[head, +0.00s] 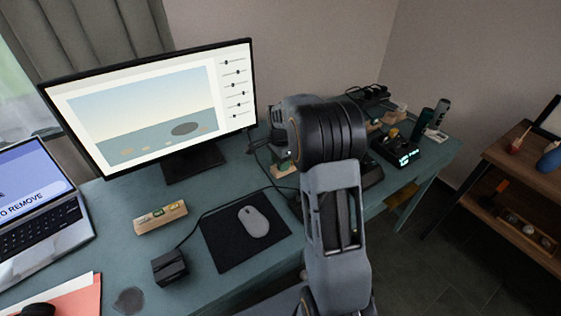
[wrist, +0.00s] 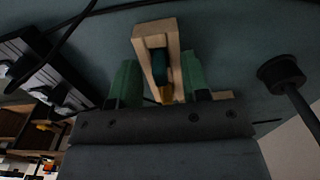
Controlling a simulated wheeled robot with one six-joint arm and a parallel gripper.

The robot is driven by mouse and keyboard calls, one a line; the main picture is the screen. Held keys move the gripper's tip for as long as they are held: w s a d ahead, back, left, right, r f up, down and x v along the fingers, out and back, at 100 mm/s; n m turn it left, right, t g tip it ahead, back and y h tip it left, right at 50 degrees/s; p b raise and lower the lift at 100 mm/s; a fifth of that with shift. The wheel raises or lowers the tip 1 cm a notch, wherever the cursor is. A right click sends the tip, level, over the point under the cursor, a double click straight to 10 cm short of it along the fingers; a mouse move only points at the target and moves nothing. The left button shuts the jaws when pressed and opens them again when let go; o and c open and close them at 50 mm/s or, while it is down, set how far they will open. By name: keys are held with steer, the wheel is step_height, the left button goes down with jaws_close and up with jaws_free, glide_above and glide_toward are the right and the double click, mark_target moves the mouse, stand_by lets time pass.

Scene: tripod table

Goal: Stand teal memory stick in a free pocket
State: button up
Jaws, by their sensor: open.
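In the wrist view, the teal memory stick (wrist: 160,66) shows as a dark teal body with a gold end. It lies within the outline of a pale wooden block (wrist: 142,42) with an opening. My gripper (wrist: 160,78) is open, its green fingers on either side of the block and stick. I cannot tell how deep the stick sits, or whether a finger touches it. In the head view, my gripper (head: 284,152) is partly hidden behind my arm, just above a small wooden piece (head: 284,173). The stick cannot be made out there.
A wooden holder with several coloured pieces (head: 160,218) stands on the teal desk (head: 108,212). A mouse (head: 253,221) lies on a black mat (head: 222,248), near a dark box (head: 169,266). The monitor (head: 150,105) stands behind. A lit clock (head: 397,152) and cables are at the right.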

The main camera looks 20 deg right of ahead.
step_height(320, 180, up, 14)
steer(key=p, duration=0.1)
steer(key=shift+p, duration=0.35)
steer(key=shift+f, duration=0.1)
stand_by(0.4)
steer(key=s+a+r+n+t+p, duration=0.1)
steer(key=s+a+r+n+p, duration=0.1)
steer(key=s+n, duration=0.3)
steer(key=s+a+r+n+t+p, duration=0.1)
steer(key=s+a+n+p, duration=0.3)
steer(key=s, duration=0.5)
steer(key=s+a+r+n+t+p, duration=0.1)
steer(key=s+a+r+n+p, duration=0.2)
steer(key=s+n, duration=0.4)
steer(key=shift+s+a+r+n+t, duration=0.35)
steer(key=shift+s+a+r, duration=0.2)
steer(key=shift+a, duration=0.3)
